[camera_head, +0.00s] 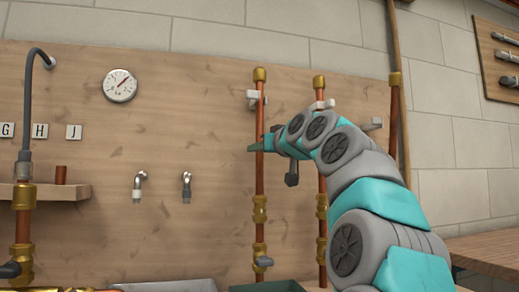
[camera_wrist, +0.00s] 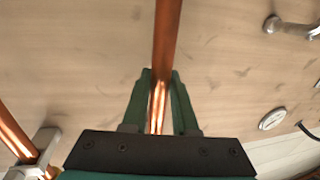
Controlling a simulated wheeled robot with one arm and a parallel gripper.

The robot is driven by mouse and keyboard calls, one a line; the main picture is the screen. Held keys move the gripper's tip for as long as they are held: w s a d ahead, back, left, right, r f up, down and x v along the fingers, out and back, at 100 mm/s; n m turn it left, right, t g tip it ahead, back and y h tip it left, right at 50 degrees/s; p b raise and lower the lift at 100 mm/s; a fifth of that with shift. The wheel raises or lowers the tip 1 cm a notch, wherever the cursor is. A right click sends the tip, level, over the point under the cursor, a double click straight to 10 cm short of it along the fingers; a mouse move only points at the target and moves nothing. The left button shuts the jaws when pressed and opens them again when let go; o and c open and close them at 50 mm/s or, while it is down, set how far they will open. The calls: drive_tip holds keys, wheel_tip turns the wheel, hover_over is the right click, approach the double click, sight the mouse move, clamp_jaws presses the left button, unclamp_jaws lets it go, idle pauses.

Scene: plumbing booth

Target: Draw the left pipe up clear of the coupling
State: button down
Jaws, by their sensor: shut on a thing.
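The left pipe (camera_head: 260,175) is an upright copper pipe in front of the wooden board, with a brass fitting (camera_head: 260,75) at its top. A brass coupling (camera_head: 260,208) sits lower on the same line, and the pipe's lower end appears to run into its top. My gripper (camera_head: 258,146) is shut on the pipe, about midway between the top fitting and the coupling. In the wrist view its green fingers (camera_wrist: 160,78) lie on both sides of the copper pipe (camera_wrist: 166,35). The coupling is not recognisable in the wrist view.
A second copper pipe (camera_head: 320,185) stands just right, partly behind my arm, with a third (camera_head: 395,125) beyond it. A clip (camera_head: 253,98) is on the board near the left pipe's top. A gauge (camera_head: 120,85) and two small taps (camera_head: 186,186) are left. A valve handle (camera_head: 263,262) is below.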

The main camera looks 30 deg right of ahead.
sight(261, 127)
drive_tip(key=shift+r, duration=0.1)
idle(0.4)
wheel_tip(261, 127, up, 5)
drive_tip(key=p, duration=0.4)
drive_tip(key=shift+r, duration=0.2)
drive_tip(key=c, duration=0.7)
unclamp_jaws()
drive_tip(key=shift+f, duration=0.1)
drive_tip(key=shift+s+a+b, duration=0.15)
drive_tip(key=shift+s+b, duration=0.2)
drive_tip(key=shift+s, duration=1.6)
drive_tip(key=shift+s+a+b, duration=0.1)
drive_tip(key=shift+s+b, duration=0.25)
drive_tip(key=shift+s, duration=1.6)
